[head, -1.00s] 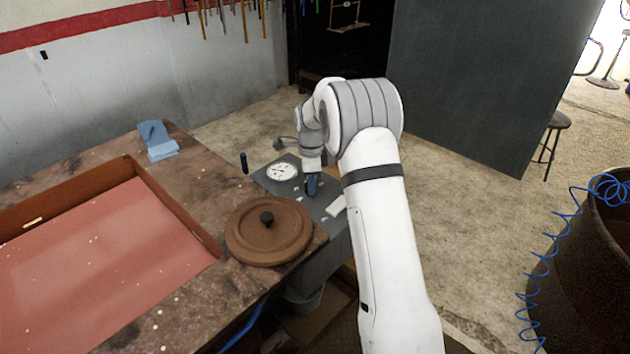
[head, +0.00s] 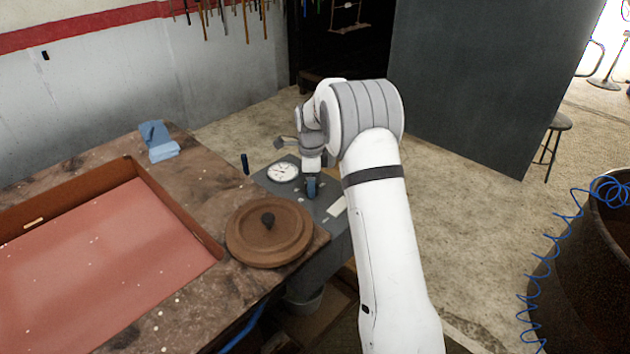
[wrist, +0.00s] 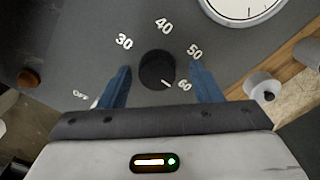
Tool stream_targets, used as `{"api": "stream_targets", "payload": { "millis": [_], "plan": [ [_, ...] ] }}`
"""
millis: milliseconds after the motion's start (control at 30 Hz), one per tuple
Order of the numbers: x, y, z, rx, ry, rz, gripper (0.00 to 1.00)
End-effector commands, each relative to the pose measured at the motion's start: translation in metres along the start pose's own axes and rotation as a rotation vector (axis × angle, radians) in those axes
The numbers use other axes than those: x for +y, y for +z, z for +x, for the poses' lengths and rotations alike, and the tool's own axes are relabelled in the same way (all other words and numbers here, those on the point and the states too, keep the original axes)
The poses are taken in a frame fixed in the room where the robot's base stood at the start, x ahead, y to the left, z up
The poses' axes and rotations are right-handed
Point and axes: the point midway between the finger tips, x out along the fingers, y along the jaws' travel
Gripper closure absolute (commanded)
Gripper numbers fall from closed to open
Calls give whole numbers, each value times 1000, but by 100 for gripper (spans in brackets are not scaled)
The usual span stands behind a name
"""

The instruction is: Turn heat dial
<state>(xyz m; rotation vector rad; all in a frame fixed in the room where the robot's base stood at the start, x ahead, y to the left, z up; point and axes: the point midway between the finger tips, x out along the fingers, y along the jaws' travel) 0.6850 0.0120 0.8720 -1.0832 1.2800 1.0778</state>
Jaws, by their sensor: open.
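The heat dial is a round black knob (wrist: 155,69) on a grey panel, in the middle of the wrist view. White marks OFF, 30, 40, 50 and 60 run around it. A light pointer line on the knob faces the 60 mark. My gripper (wrist: 159,88) is open, with one blue finger on each side of the knob. A gap shows between each finger and the knob. In the head view my gripper (head: 311,187) is over the grey control panel (head: 330,190), and the knob is hidden there.
A white gauge (head: 283,172) is beside my gripper on the panel. A round brown lid (head: 268,232) lies at the near left, beside a red-lined tray (head: 100,260). A blue cloth (head: 158,142) lies at the back. In the wrist view, a pale knob (wrist: 262,86) is at the right.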

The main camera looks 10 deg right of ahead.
Motion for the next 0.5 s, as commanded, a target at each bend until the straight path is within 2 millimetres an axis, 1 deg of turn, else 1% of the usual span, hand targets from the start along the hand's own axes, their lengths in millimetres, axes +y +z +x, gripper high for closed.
{"api": "stream_targets", "payload": {
  "millis": [167, 267, 367, 500],
  "plan": [
    [1, -1, 1, 1, 3, 0, 42],
    [0, -1, -5, 1, 2, 0, 42],
    [0, 0, -19, 1, 0, 0, 42],
    [-1, 0, -44, 0, -2, 0, 42]
  ]
}}
